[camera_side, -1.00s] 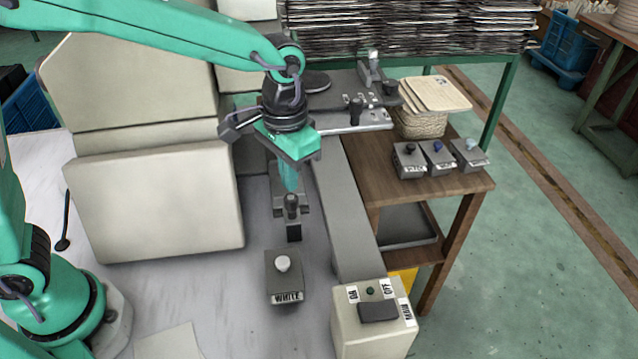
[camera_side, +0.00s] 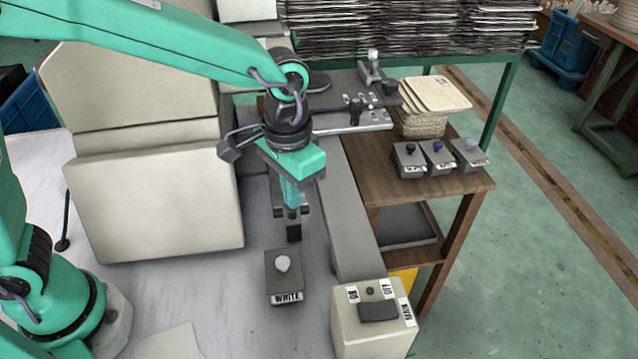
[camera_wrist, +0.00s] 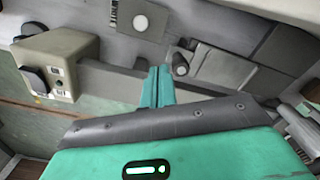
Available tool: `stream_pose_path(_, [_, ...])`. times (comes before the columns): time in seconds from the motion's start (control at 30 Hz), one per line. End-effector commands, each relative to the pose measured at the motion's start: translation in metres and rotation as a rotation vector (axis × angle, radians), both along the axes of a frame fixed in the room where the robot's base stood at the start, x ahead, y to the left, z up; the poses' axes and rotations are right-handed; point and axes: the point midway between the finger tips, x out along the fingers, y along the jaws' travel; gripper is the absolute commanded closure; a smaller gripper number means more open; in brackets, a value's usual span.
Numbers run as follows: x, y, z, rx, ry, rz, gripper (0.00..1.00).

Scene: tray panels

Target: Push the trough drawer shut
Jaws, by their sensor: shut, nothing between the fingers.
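A small grey slide with a dark knob, which I take for the trough drawer (camera_side: 294,231), lies on the pale table right of the large cream panels. In the wrist view its round knob (camera_wrist: 180,67) shows just right of my fingertips. My gripper (camera_side: 291,204) points down over the slide with its teal fingers together and nothing between them. In the side view the fingers cover most of the knob. In the wrist view my gripper (camera_wrist: 158,70) is close beside the knob; I cannot tell whether they touch.
A grey box labelled WHITE (camera_side: 284,278) with a pale button stands in front of the slide. A cream switch box (camera_side: 374,325) is at the front right. A long grey rail (camera_side: 352,220) runs along the right side. Bare table lies left of the WHITE box.

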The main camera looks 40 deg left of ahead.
Motion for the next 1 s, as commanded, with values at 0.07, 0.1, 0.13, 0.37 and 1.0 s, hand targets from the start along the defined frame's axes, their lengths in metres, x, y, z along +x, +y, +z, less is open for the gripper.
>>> stream_pose_path(0.07, [0.000, 0.000, -0.004, 0.001, 0.002, 0.000, 1.00])
stream_pose_path(0.1, [0.000, 0.000, -0.007, 0.002, 0.003, 0.000, 1.00])
stream_pose_path(0.13, [0.000, 0.000, -0.008, 0.002, 0.003, 0.000, 1.00])
stream_pose_path(0.37, [0.000, 0.000, -0.021, 0.001, 0.002, 0.000, 1.00])
stream_pose_path(1.0, [0.000, 0.000, -0.056, 0.001, 0.002, 0.000, 1.00])
